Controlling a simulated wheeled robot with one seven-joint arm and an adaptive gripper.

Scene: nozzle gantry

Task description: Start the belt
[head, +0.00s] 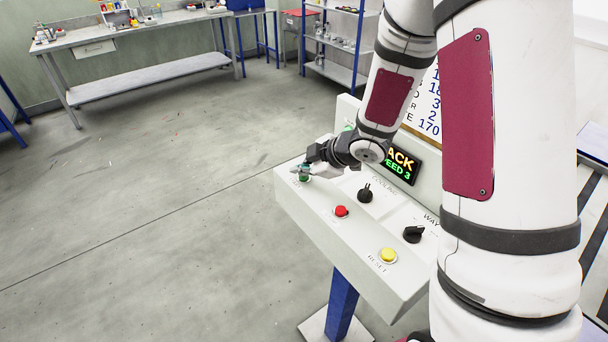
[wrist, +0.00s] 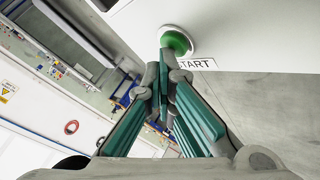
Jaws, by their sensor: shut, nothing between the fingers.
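The green start button (head: 304,178) sits at the far left end of the white control console (head: 318,208). My gripper (head: 305,170) is at this button, with its fingertips over it. In the wrist view the round green button (wrist: 176,42) shows just beyond the fingertips, with a label reading "TART" beside it. My gripper (wrist: 164,66) is shut with nothing between the fingers there. The fingertips overlap the button's lower edge in that view; whether they touch or press it I cannot tell.
The console also carries a red button (head: 341,211), a yellow reset button (head: 388,255) and black knobs (head: 365,194) and (head: 413,234). A lit display (head: 401,165) stands behind, reading "ACK" and "EED 3". A workbench (head: 140,32) and shelf rack (head: 335,45) are far back. Floor to the left is clear.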

